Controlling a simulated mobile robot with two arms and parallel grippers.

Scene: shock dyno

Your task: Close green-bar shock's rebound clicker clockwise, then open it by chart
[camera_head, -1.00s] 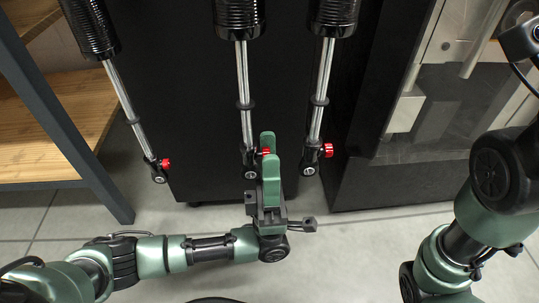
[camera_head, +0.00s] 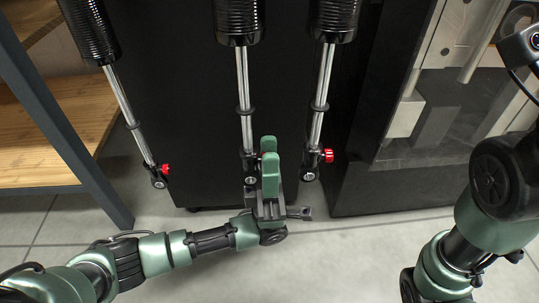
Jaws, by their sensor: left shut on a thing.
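Three shocks hang side by side, each with a black spring, a silver shaft and a red knob at its lower end: a left shock (camera_head: 119,90), a middle shock (camera_head: 243,80) and a right shock (camera_head: 322,75). No green bar shows on any of them. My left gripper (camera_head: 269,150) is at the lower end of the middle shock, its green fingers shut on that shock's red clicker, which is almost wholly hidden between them. The left shock's red knob (camera_head: 164,170) and the right shock's red knob (camera_head: 327,155) are clear. My right gripper is out of view.
A black panel (camera_head: 195,120) stands behind the shocks. A wooden shelf (camera_head: 60,125) with a dark metal post (camera_head: 65,125) is at the left. A dark glass-fronted cabinet (camera_head: 440,125) is at the right. The tiled floor (camera_head: 180,222) below is bare.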

